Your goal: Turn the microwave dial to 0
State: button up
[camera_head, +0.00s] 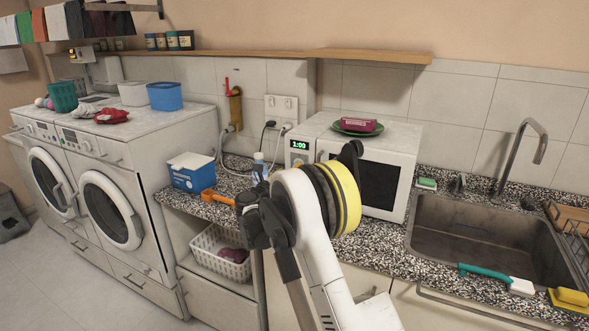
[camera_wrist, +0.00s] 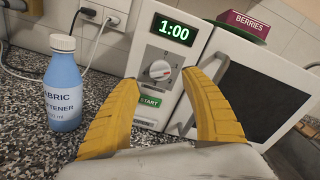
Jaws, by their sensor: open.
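The white microwave (camera_head: 408,158) stands on the speckled counter, its display reading 1:00 in green. The fingers look apart from the dial. In the head view my arm hides the lower part of the panel and the dial, and my fingers are not clear there.
A blue fabric softener bottle (camera_wrist: 64,85) stands left of my fingers. A green plate (camera_head: 340,130) with a berries box (camera_head: 358,124) sits on the microwave. A blue box (camera_head: 192,173) and an orange-handled tool (camera_head: 216,197) lie left; a sink (camera_head: 480,235) is right.

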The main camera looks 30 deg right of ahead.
jog(key=b+x, duration=0.1)
jog(key=x, duration=0.4)
jog(key=c, duration=1.2)
